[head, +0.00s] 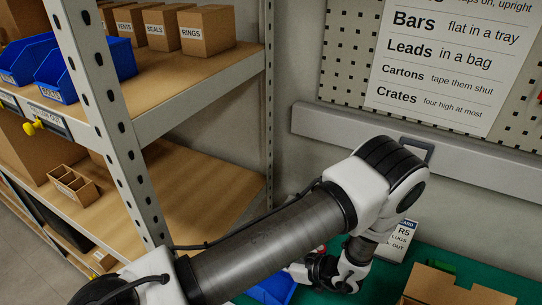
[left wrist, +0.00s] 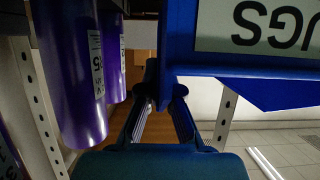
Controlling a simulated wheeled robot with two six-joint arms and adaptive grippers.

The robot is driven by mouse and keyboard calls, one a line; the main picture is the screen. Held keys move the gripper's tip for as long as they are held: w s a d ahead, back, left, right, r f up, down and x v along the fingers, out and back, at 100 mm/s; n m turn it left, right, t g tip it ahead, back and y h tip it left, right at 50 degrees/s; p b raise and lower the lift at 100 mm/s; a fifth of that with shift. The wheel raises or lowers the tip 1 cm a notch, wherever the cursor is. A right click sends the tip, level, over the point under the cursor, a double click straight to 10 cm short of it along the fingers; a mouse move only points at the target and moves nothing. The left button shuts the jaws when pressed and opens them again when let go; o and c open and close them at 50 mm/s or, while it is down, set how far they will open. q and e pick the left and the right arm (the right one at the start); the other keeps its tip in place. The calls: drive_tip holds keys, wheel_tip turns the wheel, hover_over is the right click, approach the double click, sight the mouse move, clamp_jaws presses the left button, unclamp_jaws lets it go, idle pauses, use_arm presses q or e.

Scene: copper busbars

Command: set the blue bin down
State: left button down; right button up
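The blue bin (head: 272,289) shows at the bottom of the head view, partly hidden behind my left arm, beside a green surface (head: 420,260). My left gripper (head: 318,272) is at the bin's right side. In the left wrist view the bin (left wrist: 240,85) fills the upper right, its white label upside down in the picture. The left gripper (left wrist: 165,85) shows there with its fingertips close on both sides of the bin's wall. Whether the bin touches the surface below is hidden. My right gripper is not in view.
A card reading R5 LUGS (head: 401,240) stands behind my arm. An open cardboard box (head: 455,288) is at the lower right. A shelf rack with blue bins (head: 58,75) and cartons (head: 206,30) is at left. Purple cylinders (left wrist: 72,75) are near the left gripper.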

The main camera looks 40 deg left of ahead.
use_arm(q)
wheel_tip(320, 180, down, 3)
drive_tip(key=shift+f, duration=0.1)
drive_tip(key=shift+s, duration=0.15)
drive_tip(key=c, duration=1.7)
unclamp_jaws()
drive_tip(key=o, duration=0.4)
